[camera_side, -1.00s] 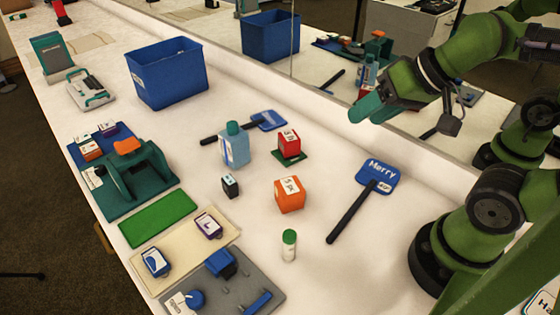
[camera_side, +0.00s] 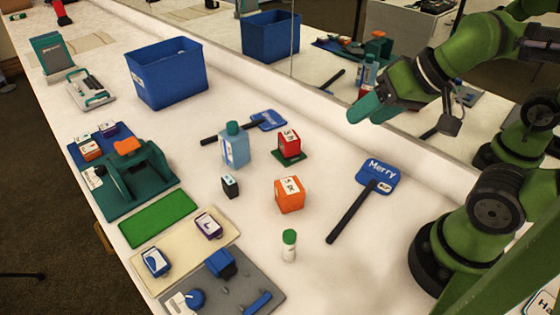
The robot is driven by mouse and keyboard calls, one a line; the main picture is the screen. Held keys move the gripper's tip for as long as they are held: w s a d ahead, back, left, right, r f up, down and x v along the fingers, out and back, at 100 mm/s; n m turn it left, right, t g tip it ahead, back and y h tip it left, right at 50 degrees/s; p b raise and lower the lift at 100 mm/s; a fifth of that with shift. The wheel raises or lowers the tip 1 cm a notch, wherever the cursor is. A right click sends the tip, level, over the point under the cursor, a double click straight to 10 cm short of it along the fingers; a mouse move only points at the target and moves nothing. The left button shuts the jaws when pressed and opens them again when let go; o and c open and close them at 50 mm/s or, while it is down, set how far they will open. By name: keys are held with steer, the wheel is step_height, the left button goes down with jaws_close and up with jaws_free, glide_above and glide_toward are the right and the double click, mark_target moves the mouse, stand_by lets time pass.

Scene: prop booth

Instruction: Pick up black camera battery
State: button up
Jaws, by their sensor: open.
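A small black block with a light top, which looks like the black camera battery (camera_side: 230,187), stands on the white table. It is left of the orange box (camera_side: 289,195) and in front of the light blue bottle (camera_side: 235,147). My gripper (camera_side: 365,108) is at the upper right, raised well above the table and far from the battery. Its teal fingers point to the left. Its jaws are open and nothing shows between them.
A white tube with a green cap (camera_side: 289,246) is in front. A blue bin (camera_side: 166,73) is farther back. A mirror runs along the table's back.

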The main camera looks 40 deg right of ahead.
steer(key=w+a+f+g, duration=0.1)
steer(key=f, duration=0.1)
steer(key=n+g+h, duration=0.2)
steer(key=g, duration=0.4)
glide_above(229, 179)
step_height(229, 179, down, 5)
step_height(229, 179, down, 11)
steer(key=shift+d+r, duration=0.1)
steer(key=shift+d, duration=0.05)
steer(key=shift+a+f, duration=0.2)
steer(key=shift+f, duration=2.6)
steer(key=shift+c, duration=0.3)
